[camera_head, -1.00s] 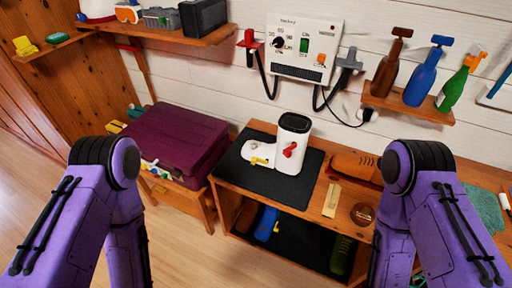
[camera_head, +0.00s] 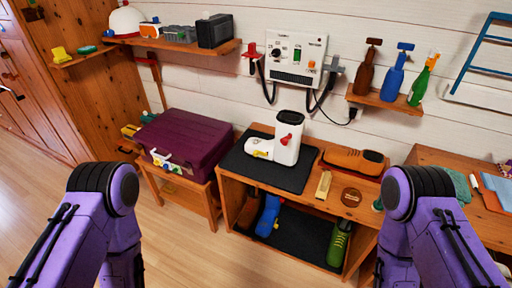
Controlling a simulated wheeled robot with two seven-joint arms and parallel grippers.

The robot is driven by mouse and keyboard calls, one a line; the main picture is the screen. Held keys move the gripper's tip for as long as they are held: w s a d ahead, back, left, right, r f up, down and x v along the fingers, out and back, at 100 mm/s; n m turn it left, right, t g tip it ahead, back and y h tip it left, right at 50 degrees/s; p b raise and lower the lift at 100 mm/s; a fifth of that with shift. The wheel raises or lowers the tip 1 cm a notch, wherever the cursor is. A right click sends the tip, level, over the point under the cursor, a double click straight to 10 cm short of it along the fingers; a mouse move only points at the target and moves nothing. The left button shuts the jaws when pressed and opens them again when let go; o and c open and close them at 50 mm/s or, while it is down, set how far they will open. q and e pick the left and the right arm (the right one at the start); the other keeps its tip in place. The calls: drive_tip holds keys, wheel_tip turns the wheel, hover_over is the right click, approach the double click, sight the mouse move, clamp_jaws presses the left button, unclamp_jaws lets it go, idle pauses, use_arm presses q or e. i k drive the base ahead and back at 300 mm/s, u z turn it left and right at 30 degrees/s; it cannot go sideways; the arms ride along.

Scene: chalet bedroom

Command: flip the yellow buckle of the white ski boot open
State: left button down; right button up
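The white ski boot (camera_head: 283,142) stands upright on a black mat (camera_head: 268,172) on top of the wooden bench (camera_head: 330,197). Its toe points left, and its cuff has a dark opening. A yellow buckle (camera_head: 260,154) sits low on the toe part; it is too small to tell whether it is open or shut. A red buckle (camera_head: 286,140) is higher on the side. My purple arms reach in at the lower left and lower right, both well apart from the boot. Neither gripper shows.
A maroon case (camera_head: 185,138) stands on a small table left of the bench. Bottles (camera_head: 392,75) stand on a wall shelf. The floor in front is clear.

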sight(255, 153)
drive_tip(key=z, duration=0.6)
drive_tip(key=i, duration=1)
drive_tip(key=u, duration=0.25)
